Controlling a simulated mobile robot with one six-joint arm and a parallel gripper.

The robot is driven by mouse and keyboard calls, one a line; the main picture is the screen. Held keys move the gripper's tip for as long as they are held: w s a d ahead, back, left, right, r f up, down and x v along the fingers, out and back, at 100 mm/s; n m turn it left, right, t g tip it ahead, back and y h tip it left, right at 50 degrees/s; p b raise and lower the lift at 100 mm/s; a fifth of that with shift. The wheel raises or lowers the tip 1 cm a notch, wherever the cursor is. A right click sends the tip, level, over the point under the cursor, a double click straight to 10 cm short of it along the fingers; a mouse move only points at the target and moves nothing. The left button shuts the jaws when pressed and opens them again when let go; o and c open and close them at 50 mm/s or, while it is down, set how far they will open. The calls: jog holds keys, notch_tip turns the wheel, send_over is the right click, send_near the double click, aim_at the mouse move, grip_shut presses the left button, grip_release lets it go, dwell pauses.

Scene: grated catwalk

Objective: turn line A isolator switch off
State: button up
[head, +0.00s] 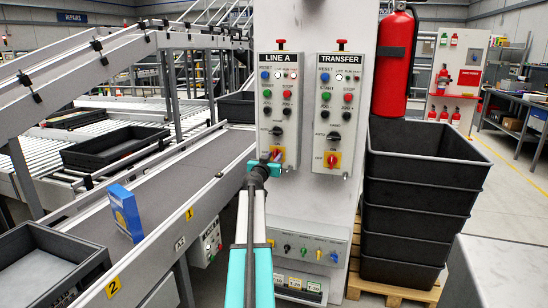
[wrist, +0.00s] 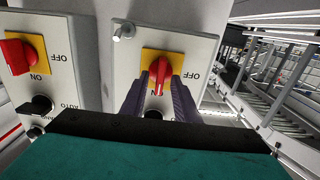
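The line A isolator switch (head: 278,153) is a red knob on a yellow plate, low on the LINE A panel (head: 280,80). The wrist view, upside down, shows its red handle (wrist: 161,70) upright in the picture, in line with the partly hidden ON label. The OFF label (wrist: 192,77) is to its right. My gripper (head: 272,158) is at the switch, partly covering it in the head view. In the wrist view its two dark fingers (wrist: 160,84) stand apart, one on each side of the handle. I cannot tell whether they touch it.
The TRANSFER panel (head: 341,100) with its similar red isolator (head: 332,160) is close on the right. A conveyor (head: 150,190) with a blue box (head: 126,212) runs on the left. Stacked black crates (head: 420,200) and a fire extinguisher (head: 396,60) are on the right.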

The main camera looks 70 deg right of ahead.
jog(key=shift+d, duration=0.3)
grip_shut()
